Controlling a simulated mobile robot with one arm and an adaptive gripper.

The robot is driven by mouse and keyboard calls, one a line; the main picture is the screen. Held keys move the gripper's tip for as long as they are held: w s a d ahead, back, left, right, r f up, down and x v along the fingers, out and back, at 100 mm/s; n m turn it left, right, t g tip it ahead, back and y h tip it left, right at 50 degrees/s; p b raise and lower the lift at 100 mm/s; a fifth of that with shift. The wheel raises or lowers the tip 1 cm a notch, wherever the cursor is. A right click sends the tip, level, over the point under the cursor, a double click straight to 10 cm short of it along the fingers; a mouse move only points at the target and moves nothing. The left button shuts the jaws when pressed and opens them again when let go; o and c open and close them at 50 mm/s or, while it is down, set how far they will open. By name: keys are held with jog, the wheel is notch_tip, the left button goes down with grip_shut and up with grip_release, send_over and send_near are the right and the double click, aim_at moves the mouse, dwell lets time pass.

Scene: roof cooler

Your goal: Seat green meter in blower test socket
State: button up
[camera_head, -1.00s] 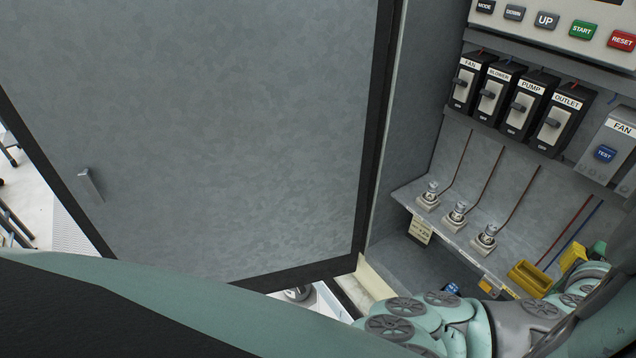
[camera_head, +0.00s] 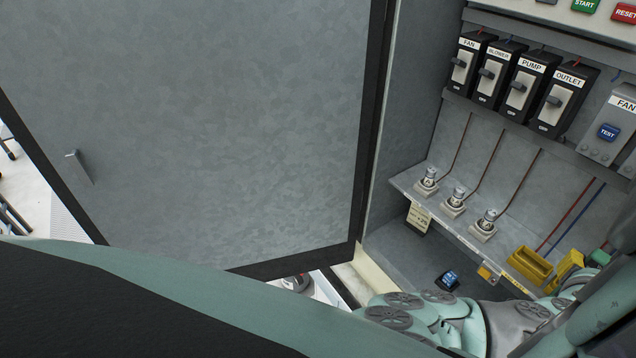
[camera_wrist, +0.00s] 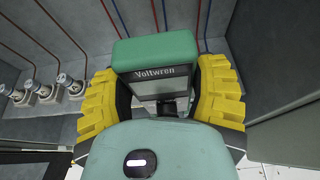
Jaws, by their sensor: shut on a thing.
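The green meter (camera_wrist: 155,50), marked "Voltwren", sits between the yellow toothed fingers of my gripper (camera_wrist: 165,85) in the wrist view. My gripper is shut on it. In the head view a bit of the green meter (camera_head: 600,258) shows behind a yellow finger at the lower right, near the cabinet shelf. Three small round fittings on square bases, a left (camera_head: 428,180), a middle (camera_head: 455,200) and a right one (camera_head: 486,226), stand along the shelf. I cannot read which fitting, if any, is the blower test socket. The breaker labelled BLOWER (camera_head: 497,75) is above them.
A yellow open holder (camera_head: 530,266) is on the shelf just left of my gripper. A blue-screened device (camera_head: 448,281) lies below the shelf. A FAN box with a blue TEST button (camera_head: 608,132) is at right. The large grey door (camera_head: 200,130) stands open at left.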

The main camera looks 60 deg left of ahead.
jog(key=b+x, duration=0.3)
jog(key=x, duration=0.6)
jog(key=shift+w+f+b, duration=0.2)
jog(key=shift+f+b, duration=0.2)
dwell(1.0)
jog(key=shift+f, duration=0.15)
dwell(0.5)
jog(key=shift+s, duration=0.2)
dwell(0.5)
dwell(0.4)
jog(key=shift+d+r+p, duration=0.1)
jog(key=shift+r+p, duration=1.05)
jog(key=shift+r, duration=0.4)
jog(key=shift+s, duration=0.1)
jog(key=shift+f+b, duration=1.15)
jog(key=shift+b, duration=0.05)
dwell(1.1)
